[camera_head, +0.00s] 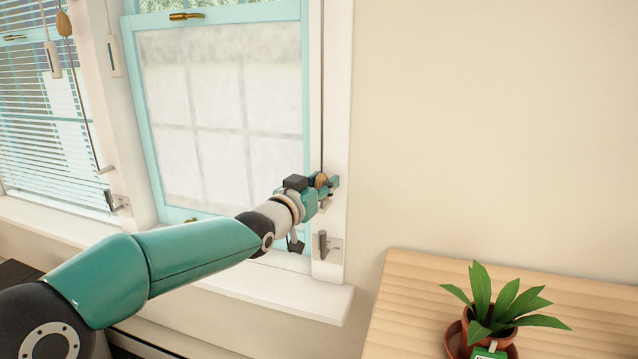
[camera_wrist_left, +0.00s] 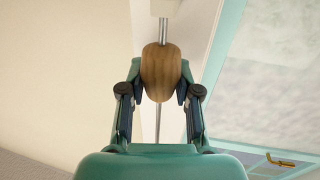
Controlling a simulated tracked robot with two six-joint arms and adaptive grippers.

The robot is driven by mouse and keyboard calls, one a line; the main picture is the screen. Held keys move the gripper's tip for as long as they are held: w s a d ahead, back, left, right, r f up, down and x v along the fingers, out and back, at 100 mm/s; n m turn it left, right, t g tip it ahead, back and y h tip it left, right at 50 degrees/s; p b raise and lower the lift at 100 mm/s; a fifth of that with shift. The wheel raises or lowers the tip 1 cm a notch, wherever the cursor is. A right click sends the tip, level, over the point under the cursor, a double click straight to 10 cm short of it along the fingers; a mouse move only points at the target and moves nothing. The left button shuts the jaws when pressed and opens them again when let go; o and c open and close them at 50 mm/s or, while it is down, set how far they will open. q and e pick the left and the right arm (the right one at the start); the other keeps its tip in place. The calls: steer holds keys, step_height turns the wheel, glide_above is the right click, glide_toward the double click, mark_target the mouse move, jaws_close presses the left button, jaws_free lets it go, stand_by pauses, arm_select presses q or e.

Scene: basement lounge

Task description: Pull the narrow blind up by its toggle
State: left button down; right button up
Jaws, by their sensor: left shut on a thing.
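My left gripper (camera_head: 323,184) is shut on a brown wooden toggle (camera_head: 320,180) at the right jamb of the teal-framed window (camera_head: 220,120). A thin dark cord (camera_head: 322,90) runs straight up from the toggle along the white jamb. In the left wrist view the toggle (camera_wrist_left: 161,66) sits upright between the two fingers of the gripper (camera_wrist_left: 160,88), with cord above and below it. No blind slats show over this window; its upper part is out of the picture. My right gripper is not in view.
A cleat on a plate (camera_head: 328,246) is on the jamb below my gripper. A potted plant (camera_head: 492,310) stands on a wooden top (camera_head: 410,290) at the lower right. A slatted blind (camera_head: 40,120) and another toggle (camera_head: 64,24) are at the left. The wall at right is bare.

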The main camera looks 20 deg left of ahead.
arm_select(q)
steer(key=shift+d+f, duration=0.1)
steer(key=shift+f, duration=0.4)
steer(key=c, duration=0.8)
jaws_free()
steer(key=shift+r, duration=0.1)
steer(key=shift+o, duration=0.2)
steer(key=shift+r, duration=0.15)
steer(key=shift+s, duration=0.1)
steer(key=s+a, duration=0.1)
steer(key=s, duration=1)
steer(key=shift+s+a, duration=0.35)
steer(key=shift+s, duration=0.05)
